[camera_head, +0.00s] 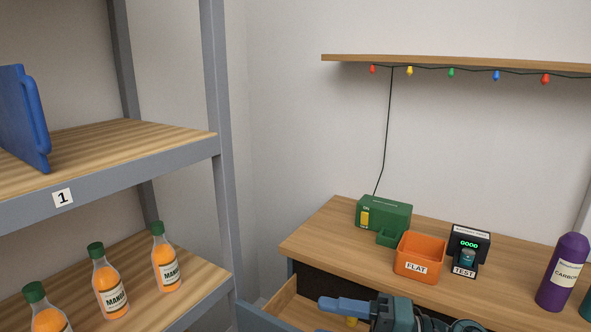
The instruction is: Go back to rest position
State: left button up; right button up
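My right gripper (322,304) shows at the bottom edge, its blue fingers pointing left and its dark teal body (392,313) behind them. It is over the open wooden drawer (290,310) under the counter. The fingers are seen side-on and overlap, so whether they are open or shut is unclear. No held thing can be made out between them. The lower part of this arm is cut off by the frame. My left gripper is not in view.
A shelf rack (215,120) on the left holds a blue case (22,115) and orange bottles (108,290). The counter (335,222) bears a green box (385,215), an orange FLAT bin (418,255), a tester reading GOOD (468,238) and a purple bottle (563,272).

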jog(key=s+d+f+m+t+h+p, duration=0.1)
jog(key=d+f+m+t+h, duration=0.35)
jog(key=m, duration=0.75)
jog(key=s+d+f+m+t+h+p, duration=0.1)
jog(key=d+f+m+t+h, duration=0.1)
jog(key=f+m+t+h, duration=0.75)
jog(key=s+d+f+m+g, duration=0.2)
jog(key=s+f+m+g, duration=0.5)
jog(key=s+f+m, duration=0.2)
jog(key=shift+s+f+g+h, duration=0.35)
jog(key=shift+s+f, duration=0.25)
jog(key=shift+s, duration=0.6)
